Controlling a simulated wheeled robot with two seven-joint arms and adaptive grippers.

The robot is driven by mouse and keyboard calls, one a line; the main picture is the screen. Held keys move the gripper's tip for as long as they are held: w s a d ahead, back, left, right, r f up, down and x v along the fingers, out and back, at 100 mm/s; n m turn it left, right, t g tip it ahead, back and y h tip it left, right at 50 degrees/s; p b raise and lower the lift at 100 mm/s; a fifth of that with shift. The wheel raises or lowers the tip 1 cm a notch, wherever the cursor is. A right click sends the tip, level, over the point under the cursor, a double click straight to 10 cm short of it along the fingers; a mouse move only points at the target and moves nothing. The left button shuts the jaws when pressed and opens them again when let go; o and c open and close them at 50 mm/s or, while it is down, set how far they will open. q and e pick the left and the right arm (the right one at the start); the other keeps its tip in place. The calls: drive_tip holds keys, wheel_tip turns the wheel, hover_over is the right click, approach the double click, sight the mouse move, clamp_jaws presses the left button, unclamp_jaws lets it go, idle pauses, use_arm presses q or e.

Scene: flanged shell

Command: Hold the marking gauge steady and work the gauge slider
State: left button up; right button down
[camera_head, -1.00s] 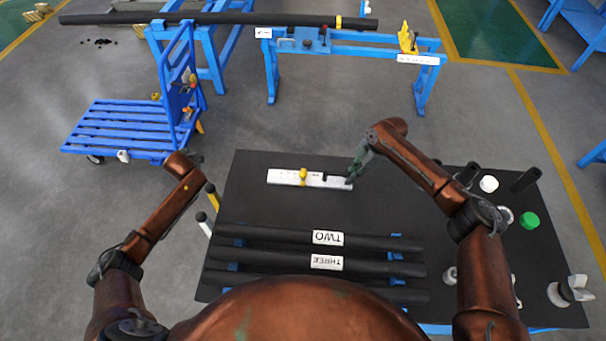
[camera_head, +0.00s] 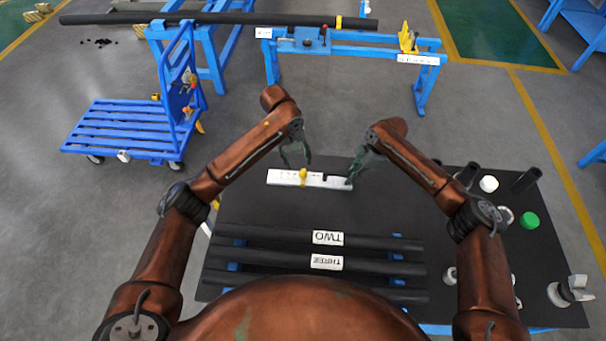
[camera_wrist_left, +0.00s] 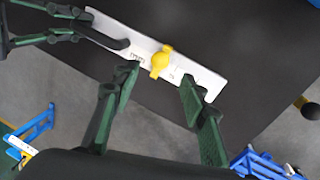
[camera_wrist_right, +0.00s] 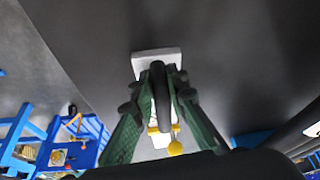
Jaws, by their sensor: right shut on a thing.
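The marking gauge is a flat white bar (camera_head: 281,176) with printed marks, lying on the black tabletop. It also shows in the left wrist view (camera_wrist_left: 205,77). The yellow gauge slider (camera_head: 303,174) sits across the bar near its middle, also seen in the left wrist view (camera_wrist_left: 160,62). My right gripper (camera_head: 352,177) is shut on the gauge's black handle (camera_wrist_right: 159,82) at the bar's right end. My left gripper (camera_head: 297,163) is open and empty above the bar, its fingers (camera_wrist_left: 158,86) apart on either side of the slider, not visibly touching it.
Black pipes with labels TWO (camera_head: 328,238) and THREE (camera_head: 327,262) lie along the near side. Several fittings, a green cap (camera_head: 529,220) and black tubes stand at the right. The black tabletop (camera_head: 400,215) is clear around the gauge. A blue cart (camera_head: 130,128) stands left.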

sight(302, 172)
use_arm(q)
drive_tip(key=f, duration=0.3)
drive_tip(key=d+f, duration=0.1)
drive_tip(key=f, duration=0.5)
drive_tip(key=shift+w+d+f, duration=0.15)
drive_tip(key=shift+w+d, duration=0.05)
drive_tip(key=shift+d, duration=0.2)
clamp_jaws()
